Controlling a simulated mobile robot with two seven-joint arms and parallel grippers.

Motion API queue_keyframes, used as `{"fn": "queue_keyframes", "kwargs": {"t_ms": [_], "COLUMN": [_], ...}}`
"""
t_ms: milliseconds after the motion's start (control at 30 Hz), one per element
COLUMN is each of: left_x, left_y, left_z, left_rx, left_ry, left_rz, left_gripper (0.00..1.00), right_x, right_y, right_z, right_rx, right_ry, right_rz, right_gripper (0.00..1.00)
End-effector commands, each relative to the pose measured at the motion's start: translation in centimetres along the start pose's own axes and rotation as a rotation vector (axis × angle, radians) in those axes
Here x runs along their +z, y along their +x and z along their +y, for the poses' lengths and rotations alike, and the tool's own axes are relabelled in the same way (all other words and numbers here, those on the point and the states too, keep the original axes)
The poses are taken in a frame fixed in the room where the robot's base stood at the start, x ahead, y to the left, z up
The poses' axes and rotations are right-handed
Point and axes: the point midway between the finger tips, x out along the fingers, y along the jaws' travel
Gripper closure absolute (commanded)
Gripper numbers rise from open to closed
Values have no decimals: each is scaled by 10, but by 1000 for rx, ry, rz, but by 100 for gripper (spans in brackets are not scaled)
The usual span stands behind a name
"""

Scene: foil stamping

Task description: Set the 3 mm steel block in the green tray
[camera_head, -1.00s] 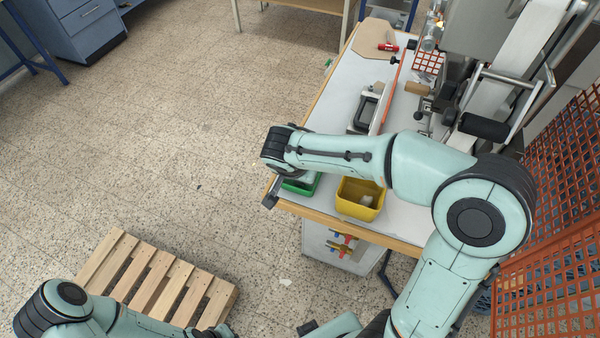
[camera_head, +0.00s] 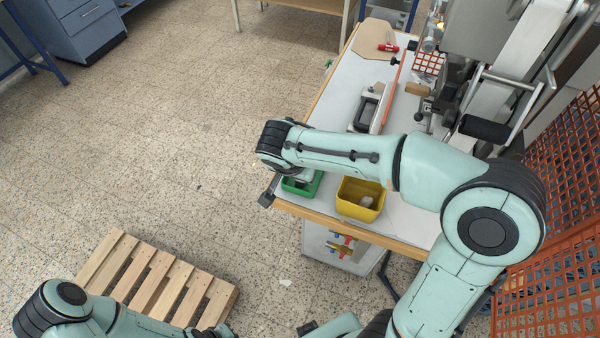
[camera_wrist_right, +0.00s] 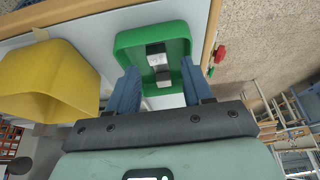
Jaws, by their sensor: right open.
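The green tray (camera_head: 303,186) sits at the near left corner of the table in the head view, partly hidden by my right wrist. The right wrist view shows the tray (camera_wrist_right: 124,45) with small bright metal pieces in it, an upper one (camera_wrist_right: 157,59) and a lower one (camera_wrist_right: 163,77), with a dark patch by them. I cannot read their thickness. My right gripper (camera_wrist_right: 160,70) is open, its two blue fingers apart over the tray with nothing held between them. In the head view its fingers are hidden.
A yellow bin (camera_head: 358,198) with a pale object in it stands right of the tray, and it also shows in the right wrist view (camera_wrist_right: 45,80). A grey-black device (camera_head: 368,108) and the stamping machine stand farther back. A wooden pallet (camera_head: 160,280) lies on the floor.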

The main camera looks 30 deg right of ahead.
Motion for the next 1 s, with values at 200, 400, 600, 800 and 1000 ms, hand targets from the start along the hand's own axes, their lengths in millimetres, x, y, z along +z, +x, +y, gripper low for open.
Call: {"fn": "queue_keyframes", "kwargs": {"t_ms": [200, 400, 600, 800, 1000], "left_x": [-1, -3, -3, -3, -3], "left_y": [-2, -4, -5, -5, -5], "left_z": [1, 2, 3, 3, 3], "left_rx": [1, 1, 1, 1, 1], "left_ry": [0, 1, 1, 1, 1], "left_rz": [1, 3, 4, 4, 4], "left_gripper": [100, 100, 100, 100, 100], "right_x": [0, 0, 1, 1, 1], "right_y": [-51, -83, -94, -94, -94], "right_z": [-1, 0, 0, 0, 0], "right_rx": [-5, -2, 0, 1, 1], "right_ry": [1, 0, -1, 0, 0], "right_rz": [2, 1, 0, 0, 0], "right_gripper": [49, 49, 49, 49, 49]}}
